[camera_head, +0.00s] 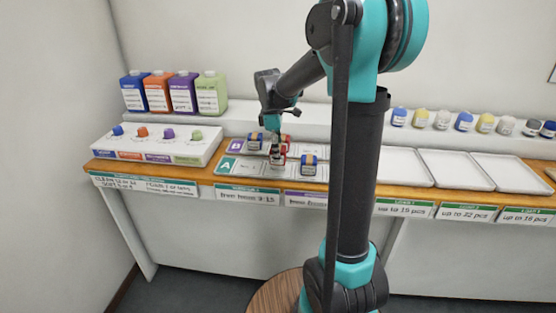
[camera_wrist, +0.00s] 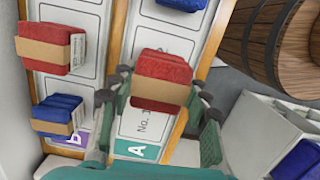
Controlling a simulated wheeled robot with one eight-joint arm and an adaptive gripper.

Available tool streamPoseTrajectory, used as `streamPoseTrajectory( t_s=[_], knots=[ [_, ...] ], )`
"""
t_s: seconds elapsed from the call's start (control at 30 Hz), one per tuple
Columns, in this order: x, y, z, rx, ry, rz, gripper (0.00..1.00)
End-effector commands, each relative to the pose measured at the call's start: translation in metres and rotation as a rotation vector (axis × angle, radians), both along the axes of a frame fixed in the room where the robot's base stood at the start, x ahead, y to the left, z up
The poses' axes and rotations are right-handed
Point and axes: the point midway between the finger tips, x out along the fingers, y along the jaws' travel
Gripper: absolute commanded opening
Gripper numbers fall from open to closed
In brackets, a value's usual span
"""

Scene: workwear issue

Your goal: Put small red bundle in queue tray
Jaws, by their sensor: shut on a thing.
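A red bundle with a tan band (camera_wrist: 162,72) sits between the fingers of my gripper (camera_wrist: 160,88), which is shut on it. In the head view my gripper (camera_head: 277,147) holds this red bundle (camera_head: 279,159) over the lane marked A (camera_head: 231,169); whether it touches the lane is unclear. The lane marked A (camera_wrist: 133,150) also holds a blue bundle (camera_wrist: 167,28) farther along. The lane marked B (camera_wrist: 84,93) holds another red bundle (camera_wrist: 48,50) and a blue bundle (camera_wrist: 58,115). No label in view reads queue.
Several coloured bottles (camera_head: 173,92) and a white box with coloured knobs (camera_head: 157,146) stand at the left. Empty white trays (camera_head: 453,169) lie to the right, beyond my arm. A wooden barrel (camera_wrist: 270,40) stands beside the counter.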

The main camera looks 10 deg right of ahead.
Motion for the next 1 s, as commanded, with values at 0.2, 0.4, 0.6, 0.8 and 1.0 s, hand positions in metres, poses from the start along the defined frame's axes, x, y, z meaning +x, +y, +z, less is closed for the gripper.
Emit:
streamPoseTrajectory(
  t_s=[0.2,0.4,0.6,0.8,1.0],
  knots=[
    [0.000,0.000,-0.028,0.000,0.000,0.000,0.17],
    [0.000,0.000,-0.031,0.000,0.000,0.000,0.17],
    [0.000,0.000,-0.033,0.000,0.000,0.000,0.17],
    [0.000,0.000,-0.034,0.000,0.000,0.000,0.68],
    [0.000,0.000,-0.034,0.000,0.000,0.000,0.68]
  ],
)
